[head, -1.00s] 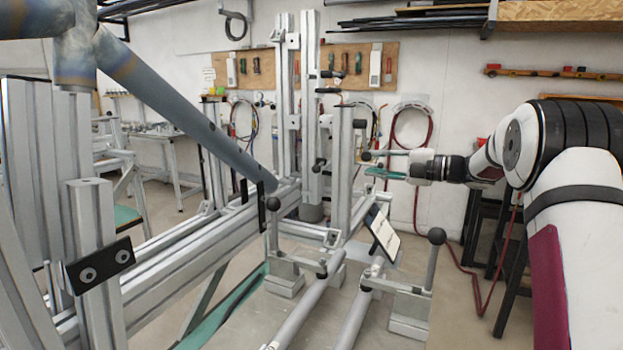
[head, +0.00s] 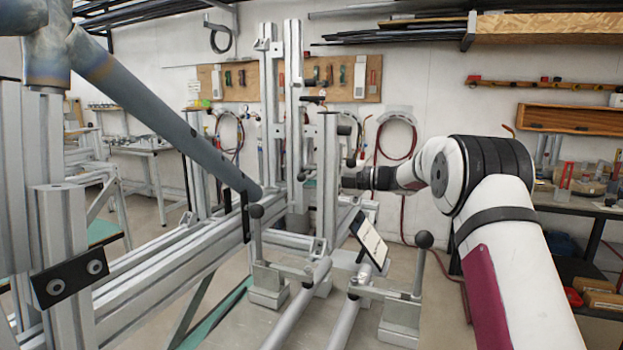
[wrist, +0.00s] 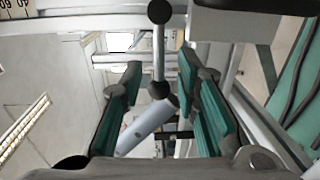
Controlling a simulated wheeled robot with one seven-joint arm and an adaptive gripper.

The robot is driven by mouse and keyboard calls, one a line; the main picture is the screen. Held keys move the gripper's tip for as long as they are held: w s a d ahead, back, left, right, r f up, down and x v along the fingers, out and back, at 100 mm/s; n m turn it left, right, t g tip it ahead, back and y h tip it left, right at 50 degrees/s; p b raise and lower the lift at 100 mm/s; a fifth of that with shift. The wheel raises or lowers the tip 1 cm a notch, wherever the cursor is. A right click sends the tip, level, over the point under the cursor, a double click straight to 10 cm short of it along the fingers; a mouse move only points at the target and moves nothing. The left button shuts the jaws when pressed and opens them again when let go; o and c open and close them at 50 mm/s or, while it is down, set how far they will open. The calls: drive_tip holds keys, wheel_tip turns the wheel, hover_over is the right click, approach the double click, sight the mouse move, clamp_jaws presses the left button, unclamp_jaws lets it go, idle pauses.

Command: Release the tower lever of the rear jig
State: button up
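The upright aluminium tower (head: 293,110) of the jig stands at the middle back in the head view, with several black-knobbed levers on it. In the wrist view, a lever (wrist: 159,50) with a metal rod and black ball ends lies between my gripper's green-padded fingers. My gripper (wrist: 159,75) is open, with a gap visible on both sides of the rod. In the head view, my gripper's fingers are mostly hidden near the tower's shorter post (head: 329,165). I cannot tell whether a finger touches the lever.
A grey frame tube (head: 165,108) slants across the left to the jig beam (head: 150,260). Two ball-topped handles (head: 424,240) and a tilted tablet (head: 369,240) stand in front of the tower. A workbench (head: 580,200) is at the right.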

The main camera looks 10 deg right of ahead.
drive_tip(key=shift+w+a, duration=0.25)
drive_tip(key=shift+a, duration=0.1)
